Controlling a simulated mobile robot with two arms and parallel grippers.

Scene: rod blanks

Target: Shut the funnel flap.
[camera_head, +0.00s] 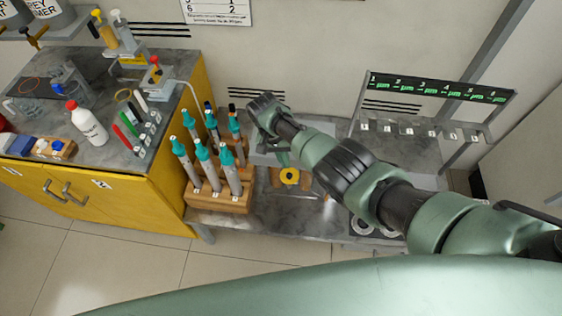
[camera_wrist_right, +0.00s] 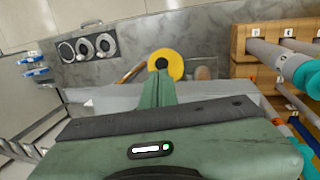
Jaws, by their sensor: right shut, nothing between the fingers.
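My right gripper (camera_head: 283,158) is over the grey bench, its green fingers pointing down; in the right wrist view its fingers (camera_wrist_right: 160,84) are together and empty. A yellow ring (camera_head: 289,176) with a dark centre lies by the fingertips; it also shows in the right wrist view (camera_wrist_right: 178,62). Whether the fingers touch it is unclear. A pale grey sheet-metal tray (camera_head: 262,157) lies behind the ring, partly hidden by my right arm; I cannot tell whether it belongs to the funnel. No flap can be made out clearly. My left gripper is out of view.
Teal-capped rods stand in a wooden block (camera_head: 218,200) left of the gripper. A rack with numbered green labels (camera_head: 440,88) stands at the back right. A yellow cabinet (camera_head: 150,185) with a bottle (camera_head: 87,122) on top is at left. Bare bench shows in front.

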